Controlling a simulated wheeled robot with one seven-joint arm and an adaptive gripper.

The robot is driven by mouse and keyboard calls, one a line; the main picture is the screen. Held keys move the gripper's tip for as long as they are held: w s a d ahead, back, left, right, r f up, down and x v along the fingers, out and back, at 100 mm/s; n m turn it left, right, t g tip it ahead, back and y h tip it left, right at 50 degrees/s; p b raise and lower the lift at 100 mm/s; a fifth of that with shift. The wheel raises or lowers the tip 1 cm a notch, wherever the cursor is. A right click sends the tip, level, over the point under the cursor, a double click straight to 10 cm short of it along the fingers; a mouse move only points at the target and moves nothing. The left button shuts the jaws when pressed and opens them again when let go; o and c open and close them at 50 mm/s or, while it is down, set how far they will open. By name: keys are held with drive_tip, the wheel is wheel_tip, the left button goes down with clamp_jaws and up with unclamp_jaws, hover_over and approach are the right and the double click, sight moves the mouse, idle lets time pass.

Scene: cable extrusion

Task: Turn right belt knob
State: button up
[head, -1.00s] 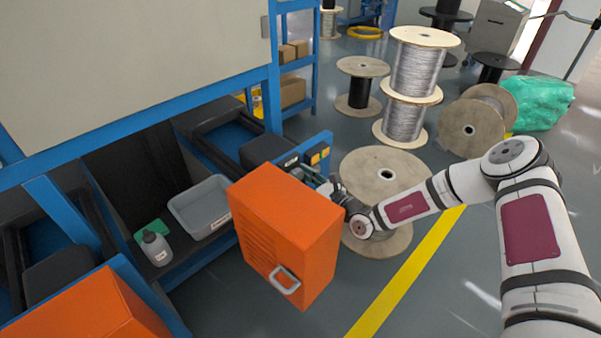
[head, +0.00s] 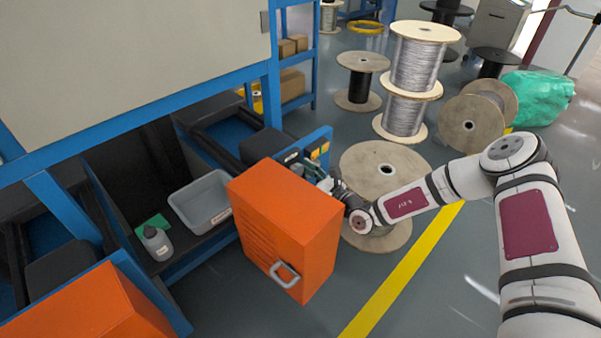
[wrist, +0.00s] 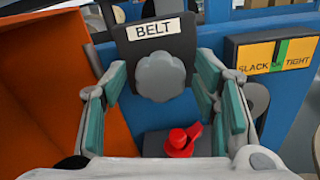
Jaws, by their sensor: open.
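The belt knob (wrist: 160,76) is a grey lobed knob under a white BELT label on a dark plate in the wrist view. My gripper (wrist: 162,73) is open, with its teal-padded fingers on the left and right of the knob. Gaps show between the pads and the knob, so they look apart from it. In the head view my gripper (head: 314,176) is at the blue frame's end, behind the orange cabinet, and the knob cannot be made out there. A yellow SLACK/TIGHT gauge (wrist: 262,55) with a green marker is right of the knob.
A red knob or lever (wrist: 182,140) shows low between my fingers. The orange cabinet (head: 287,225) stands close to my gripper, its wall filling the wrist view's left. A wooden spool (head: 365,165) lies behind my forearm. The floor at front right is open.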

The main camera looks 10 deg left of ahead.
drive_tip(key=v, duration=1.2)
